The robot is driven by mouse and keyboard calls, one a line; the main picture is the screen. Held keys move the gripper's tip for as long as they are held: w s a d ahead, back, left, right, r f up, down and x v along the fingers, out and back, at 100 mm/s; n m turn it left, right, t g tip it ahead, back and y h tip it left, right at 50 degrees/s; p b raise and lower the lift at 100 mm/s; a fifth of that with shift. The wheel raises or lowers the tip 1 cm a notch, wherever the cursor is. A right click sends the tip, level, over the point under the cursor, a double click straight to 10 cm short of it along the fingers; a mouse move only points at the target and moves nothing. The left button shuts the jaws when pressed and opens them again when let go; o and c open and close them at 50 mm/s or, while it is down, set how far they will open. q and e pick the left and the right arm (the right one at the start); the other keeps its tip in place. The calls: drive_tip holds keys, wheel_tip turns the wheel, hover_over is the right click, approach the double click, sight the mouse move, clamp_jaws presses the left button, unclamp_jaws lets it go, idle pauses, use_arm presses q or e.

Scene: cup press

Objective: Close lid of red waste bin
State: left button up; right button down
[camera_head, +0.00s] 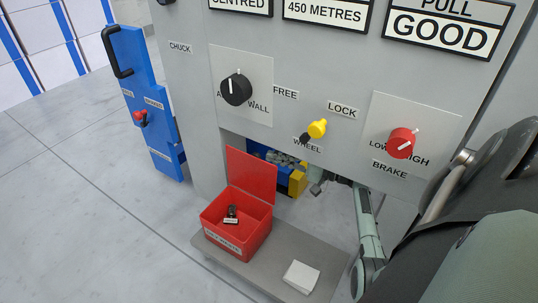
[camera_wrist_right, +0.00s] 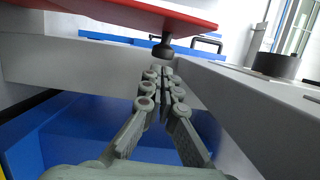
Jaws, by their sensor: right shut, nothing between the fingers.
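The red waste bin (camera_head: 247,240) stands on a grey shelf, with a few small dark items inside. Its red lid (camera_head: 251,174) stands open, raised nearly upright at the back of the bin. My right gripper (camera_head: 318,187) is low under the machine panel, to the right of the lid and apart from it, partly hidden by the panel. In the right wrist view its fingers (camera_wrist_right: 164,75) are together and empty. A red flat surface crosses the top of that view; I cannot tell whether it is the lid. My left gripper is not in view.
The grey panel (camera_head: 185,80) with knobs overhangs the bin. A yellow and blue part (camera_head: 297,182) sits behind the lid. A white block (camera_head: 301,277) lies on the grey shelf (camera_head: 274,262). A blue cabinet (camera_head: 150,110) stands at left. The floor at left is clear.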

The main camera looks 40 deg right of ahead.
sight(256, 157)
drive_tip(key=v, duration=0.4)
drive_tip(key=shift+s, duration=0.15)
drive_tip(key=c, duration=2.1)
unclamp_jaws()
drive_tip(key=shift+s+d+f, duration=0.1)
drive_tip(key=shift+s+d, duration=0.05)
drive_tip(key=shift+s, duration=0.1)
drive_tip(key=shift+o, duration=1.1)
drive_tip(key=shift+f+h+b, duration=0.3)
drive_tip(key=o, duration=0.6)
drive_tip(key=a+m+h, duration=0.1)
drive_tip(key=a, duration=0.1)
drive_tip(key=a+m+t+h+b, duration=0.1)
drive_tip(key=a, duration=0.1)
drive_tip(key=shift+w+r+m+h, duration=0.2)
drive_tip(key=shift+m+h, duration=0.1)
drive_tip(key=shift+h, duration=0.1)
drive_tip(key=shift+t+h, duration=0.3)
drive_tip(key=shift+t, duration=0.1)
drive_tip(key=x, duration=0.4)
drive_tip(key=b+x, duration=0.1)
drive_tip(key=x, duration=0.3)
drive_tip(key=shift+a+r, duration=0.15)
drive_tip(key=shift+r, duration=0.05)
drive_tip(key=shift+c, duration=0.3)
clamp_jaws()
